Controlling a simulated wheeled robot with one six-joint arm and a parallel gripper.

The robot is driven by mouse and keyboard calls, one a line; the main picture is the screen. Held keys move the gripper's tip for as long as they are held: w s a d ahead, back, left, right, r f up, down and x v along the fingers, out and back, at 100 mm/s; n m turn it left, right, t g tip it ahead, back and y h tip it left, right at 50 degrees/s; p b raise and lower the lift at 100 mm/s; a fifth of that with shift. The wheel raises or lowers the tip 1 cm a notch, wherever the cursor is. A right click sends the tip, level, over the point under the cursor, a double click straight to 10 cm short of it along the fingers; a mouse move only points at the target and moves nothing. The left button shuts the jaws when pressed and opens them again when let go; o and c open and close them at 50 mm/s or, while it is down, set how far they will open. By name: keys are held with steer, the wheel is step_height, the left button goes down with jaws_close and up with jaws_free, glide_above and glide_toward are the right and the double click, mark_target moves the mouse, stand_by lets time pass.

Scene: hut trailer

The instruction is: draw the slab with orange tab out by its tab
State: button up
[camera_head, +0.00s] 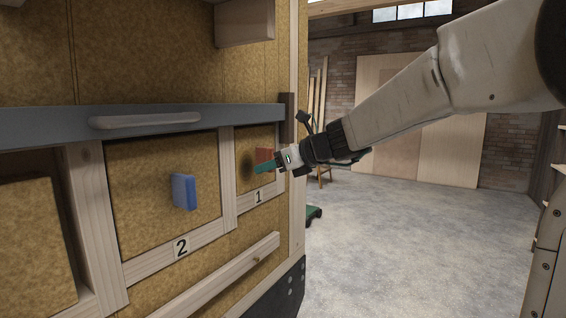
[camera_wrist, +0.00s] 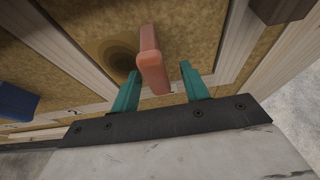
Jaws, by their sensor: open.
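The orange tab (camera_wrist: 152,62) stands out from a tan slab (camera_wrist: 190,22) in the wrist view. In the head view the tab (camera_head: 263,155) shows reddish at the slot marked 1, partly behind my gripper. My gripper (camera_wrist: 158,82) has two teal fingers, open, one on each side of the tab's lower end as seen in the wrist view. A gap shows between the tab and each finger; I cannot tell how deep the tab sits between them. In the head view my gripper (camera_head: 262,167) reaches in from the right, close to the slab.
A blue tab (camera_head: 184,192) stands on the slab marked 2, left of slot 1; it also shows in the wrist view (camera_wrist: 16,102). Pale wooden frames border the slabs. A grey rail (camera_head: 140,120) runs above. A wooden ledge (camera_head: 215,280) sticks out below. Open floor (camera_head: 400,240) lies right.

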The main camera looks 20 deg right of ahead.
steer(key=shift+w+a+f, duration=0.15)
steer(key=shift+w+a, duration=0.05)
jaws_close()
stand_by(0.4)
steer(key=shift+s, duration=0.1)
steer(key=shift+s+d, duration=0.25)
steer(key=shift+d, duration=0.05)
steer(key=s+d, duration=0.4)
steer(key=s, duration=0.1)
steer(key=shift+s, duration=0.2)
stand_by(0.9)
